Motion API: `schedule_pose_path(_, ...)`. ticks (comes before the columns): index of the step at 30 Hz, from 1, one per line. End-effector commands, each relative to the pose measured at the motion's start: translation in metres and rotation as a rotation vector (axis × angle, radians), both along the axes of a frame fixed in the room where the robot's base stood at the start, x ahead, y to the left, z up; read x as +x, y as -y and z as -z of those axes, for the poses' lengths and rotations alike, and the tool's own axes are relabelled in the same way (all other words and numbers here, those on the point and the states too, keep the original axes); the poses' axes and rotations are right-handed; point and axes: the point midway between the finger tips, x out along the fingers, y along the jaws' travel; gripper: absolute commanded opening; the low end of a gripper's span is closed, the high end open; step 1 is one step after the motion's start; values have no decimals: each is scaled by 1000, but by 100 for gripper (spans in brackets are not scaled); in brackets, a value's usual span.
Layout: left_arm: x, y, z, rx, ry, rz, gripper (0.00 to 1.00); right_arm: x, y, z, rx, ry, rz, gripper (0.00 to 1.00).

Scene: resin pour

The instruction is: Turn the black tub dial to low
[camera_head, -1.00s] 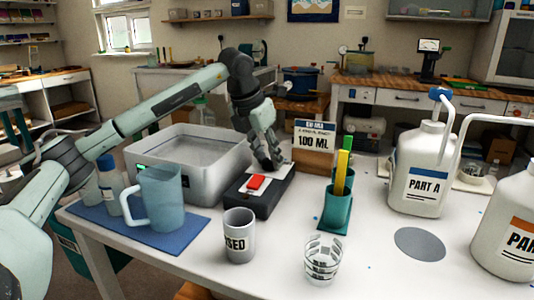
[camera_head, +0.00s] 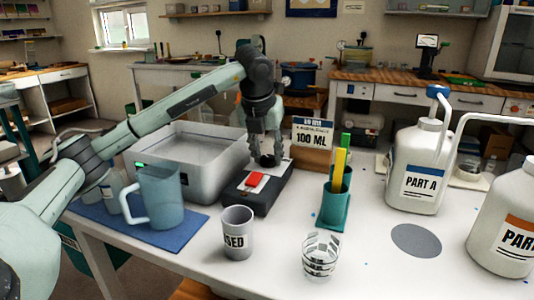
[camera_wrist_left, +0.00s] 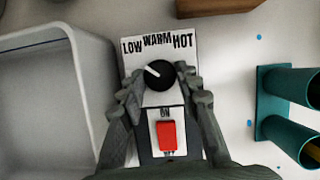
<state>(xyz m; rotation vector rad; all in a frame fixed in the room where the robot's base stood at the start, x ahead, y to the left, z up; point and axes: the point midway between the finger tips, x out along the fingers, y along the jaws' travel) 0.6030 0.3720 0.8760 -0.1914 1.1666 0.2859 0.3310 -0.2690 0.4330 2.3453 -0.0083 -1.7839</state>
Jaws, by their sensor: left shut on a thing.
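The black tub dial (camera_wrist_left: 159,75) is a round knob with a white pointer mark on a white panel (camera_wrist_left: 135,57) lettered LOW, WARM and HOT. In the wrist view its mark points up and left, toward LOW. It also shows in the head view (camera_head: 266,161), partly hidden by the fingers. My left gripper (camera_wrist_left: 160,84) has a finger on each side of the dial and is shut on it, reaching down from above in the head view (camera_head: 265,154). A red rocker switch (camera_wrist_left: 167,135) sits below the dial on the same black box (camera_head: 262,200).
The grey tub (camera_head: 205,180) stands left of the box. A blue-grey jug (camera_head: 163,200) stands on a blue mat (camera_head: 185,233). A USED cup (camera_head: 237,235), a clear cup (camera_head: 319,257), teal holders (camera_head: 336,205) and the Part A jug (camera_head: 415,165) stand around it.

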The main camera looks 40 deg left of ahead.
Motion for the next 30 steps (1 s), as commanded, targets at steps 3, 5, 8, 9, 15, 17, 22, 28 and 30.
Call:
schedule_pose_path(3,0,0,0,-1,1,0,4,-1,0,0,0,-2,-1,28)
schedule_pose_path(5,0,0,0,-1,1,0,4,-2,1,1,-2,-4,-1,28)
schedule_pose_path(8,0,0,0,0,1,1,39,-4,1,1,-2,-6,-2,28)
schedule_pose_path(9,0,0,0,0,1,1,44,-5,1,1,-3,-7,-2,28)
schedule_pose_path(15,0,0,0,-1,0,1,54,-6,1,2,-3,-10,-1,28)
schedule_pose_path(17,0,0,0,-1,0,1,54,-6,1,2,-3,-9,-1,28)
schedule_pose_path(22,-1,1,-4,0,1,1,54,-3,1,-1,-3,-3,-1,28)
schedule_pose_path(28,-11,4,-32,-1,4,3,54,-3,1,0,-2,-4,0,28)
schedule_pose_path(30,-17,6,-47,0,6,3,54,-3,1,0,-2,-4,0,28)
